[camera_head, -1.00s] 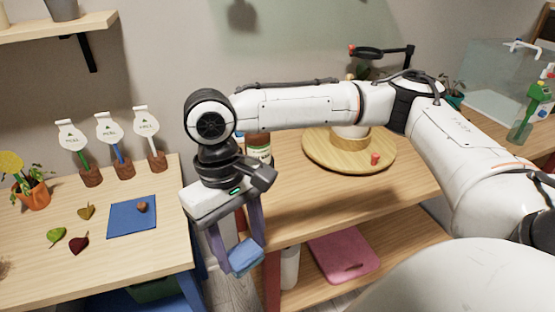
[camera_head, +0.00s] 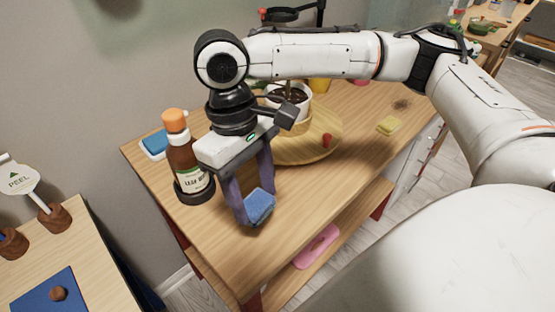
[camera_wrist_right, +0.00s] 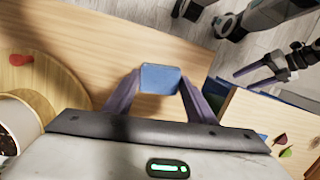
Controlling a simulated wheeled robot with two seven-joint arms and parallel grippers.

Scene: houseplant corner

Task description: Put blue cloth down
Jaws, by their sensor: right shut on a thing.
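My right gripper (camera_head: 256,206) is shut on the small folded blue cloth (camera_head: 262,208), which sits between its two purple fingers. It holds the cloth over the front left part of the wooden bench top (camera_head: 215,245). The cloth also shows between the fingertips in the right wrist view (camera_wrist_right: 160,78), near the bench edge. I cannot tell whether it touches the wood. My left gripper (camera_wrist_right: 272,68) shows only small at the right of the wrist view; its jaw state is unclear.
A brown bottle with an orange cap (camera_head: 182,160) stands just left of the gripper. A round wooden turntable (camera_head: 318,150) with a potted plant is behind. Bare wood lies front right.

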